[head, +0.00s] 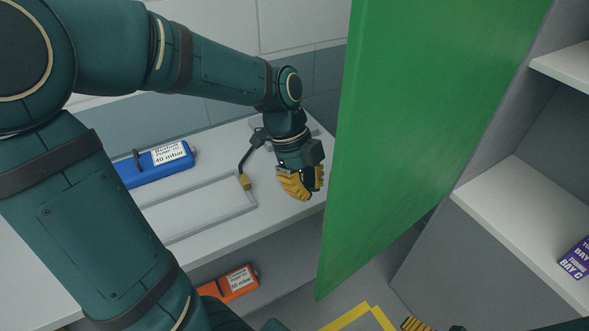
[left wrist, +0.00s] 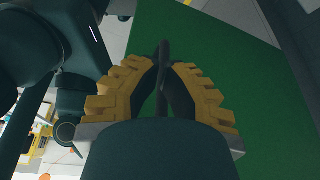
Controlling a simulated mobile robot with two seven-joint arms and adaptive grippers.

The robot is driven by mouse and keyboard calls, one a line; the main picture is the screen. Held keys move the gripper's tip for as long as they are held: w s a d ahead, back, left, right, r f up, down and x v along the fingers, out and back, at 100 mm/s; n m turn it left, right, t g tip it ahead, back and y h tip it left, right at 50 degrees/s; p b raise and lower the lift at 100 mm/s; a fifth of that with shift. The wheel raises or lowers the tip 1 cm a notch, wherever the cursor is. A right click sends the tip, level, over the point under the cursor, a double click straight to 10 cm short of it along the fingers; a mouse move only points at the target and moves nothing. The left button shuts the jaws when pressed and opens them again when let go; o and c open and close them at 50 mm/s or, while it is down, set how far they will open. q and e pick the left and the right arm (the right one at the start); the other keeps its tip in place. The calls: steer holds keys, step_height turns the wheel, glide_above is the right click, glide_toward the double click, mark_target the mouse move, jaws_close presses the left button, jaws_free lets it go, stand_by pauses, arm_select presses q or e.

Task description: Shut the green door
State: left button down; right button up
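The green door (head: 420,120) stands open, jutting out from the grey shelf unit at the right. It also shows behind the fingers in the left wrist view (left wrist: 230,75). My left gripper (head: 312,190) is at the door's free left edge, on the side facing away from the shelves. In the left wrist view its yellow fingers (left wrist: 163,62) converge on a dark bar (left wrist: 162,85), which looks like the door's handle. The door hides the bar's mounting in the head view. My right gripper (head: 416,324) shows only as a yellow ribbed piece at the bottom edge.
A white bench (head: 290,212) carries a blue case (head: 155,165), an empty frame and a cable with a yellow plug (head: 244,181). An orange case (head: 230,284) lies below. Open shelves (head: 520,205) at right hold a purple box (head: 577,260). Yellow lines mark the floor.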

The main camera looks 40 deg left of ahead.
arm_select(q)
steer(key=shift+d, duration=0.9)
steer(key=shift+d, duration=0.1)
